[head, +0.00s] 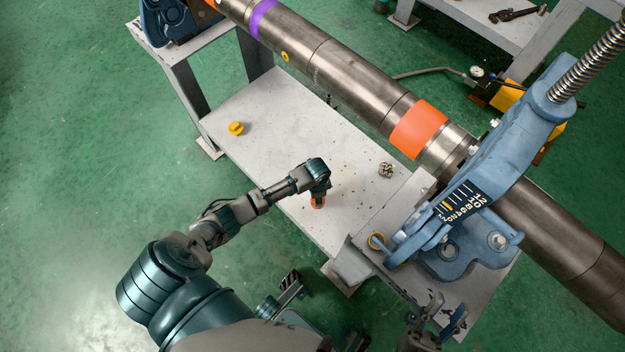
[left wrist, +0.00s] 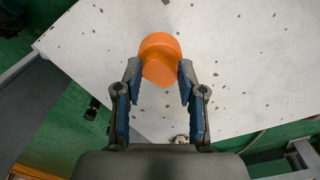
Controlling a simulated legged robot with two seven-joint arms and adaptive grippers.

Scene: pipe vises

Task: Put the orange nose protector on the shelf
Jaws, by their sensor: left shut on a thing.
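The orange nose protector (left wrist: 160,59) is a short round orange piece between the fingertips of my left gripper (left wrist: 158,84), which is shut on it. In the head view, the protector (head: 317,203) shows small under my left gripper (head: 319,192), over the pale, speckled shelf (head: 270,115). I cannot tell whether it touches the surface. The shelf also fills much of the left wrist view (left wrist: 235,65). My right gripper (head: 442,316) is at the bottom right of the head view, with its fingers apart and nothing between them.
A yellow cap (head: 236,128) and a small metal fitting (head: 386,170) lie on the shelf. A long steel pipe (head: 345,70) with purple and orange bands runs above its far side. A blue pipe vise (head: 490,170) stands at the right. The shelf's middle is clear.

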